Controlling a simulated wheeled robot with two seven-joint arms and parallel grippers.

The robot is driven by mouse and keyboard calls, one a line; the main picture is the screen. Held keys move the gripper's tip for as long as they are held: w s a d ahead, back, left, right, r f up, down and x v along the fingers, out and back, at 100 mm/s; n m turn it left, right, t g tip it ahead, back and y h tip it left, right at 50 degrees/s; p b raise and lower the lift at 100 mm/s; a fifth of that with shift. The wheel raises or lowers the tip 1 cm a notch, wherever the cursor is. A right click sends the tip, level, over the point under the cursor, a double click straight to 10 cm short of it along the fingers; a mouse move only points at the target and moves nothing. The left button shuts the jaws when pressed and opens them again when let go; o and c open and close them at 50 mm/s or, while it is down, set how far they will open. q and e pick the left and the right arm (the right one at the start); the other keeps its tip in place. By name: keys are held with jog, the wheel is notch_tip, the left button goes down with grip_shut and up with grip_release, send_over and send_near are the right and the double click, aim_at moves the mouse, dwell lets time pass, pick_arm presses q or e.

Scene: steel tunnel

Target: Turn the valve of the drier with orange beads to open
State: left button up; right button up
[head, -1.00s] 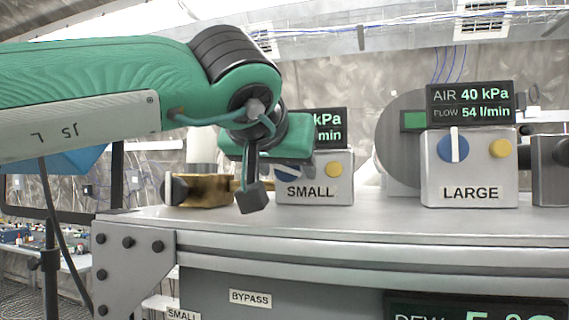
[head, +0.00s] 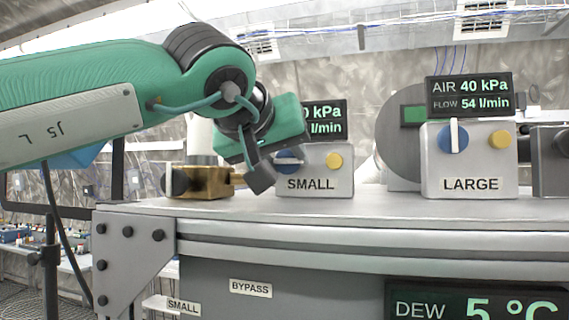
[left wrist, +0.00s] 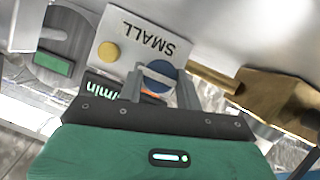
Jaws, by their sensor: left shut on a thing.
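A pale box labelled SMALL (head: 315,172) carries a blue round knob with a white bar (head: 289,156) and a yellow button (head: 334,160). My left gripper (head: 266,174) is tilted in front of the box's left side and partly hides the knob. In the left wrist view, the two fingers stand either side of the blue knob (left wrist: 158,76), shut on its white bar. The bar looks nearly level in the head view. A box labelled LARGE (head: 470,170) has a blue knob (head: 453,138) with its white bar upright. I cannot make out a drier with orange beads. My right gripper is not in view.
A display (head: 470,95) above LARGE reads 40 kPa and 54 l/min. The grey bench top (head: 385,206) is clear between the boxes. BYPASS (head: 250,288) labels the panel below.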

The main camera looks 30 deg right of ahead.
pick_arm(q)
jog(key=shift+w+f+n+g+h+b, duration=0.1)
jog(key=shift+n+g+h+b, duration=0.35)
jog(key=shift+n+b, duration=0.35)
jog(key=shift+n+h, duration=0.25)
jog(key=shift+n, duration=0.05)
jog(key=o, duration=1)
jog(key=shift+a, duration=0.1)
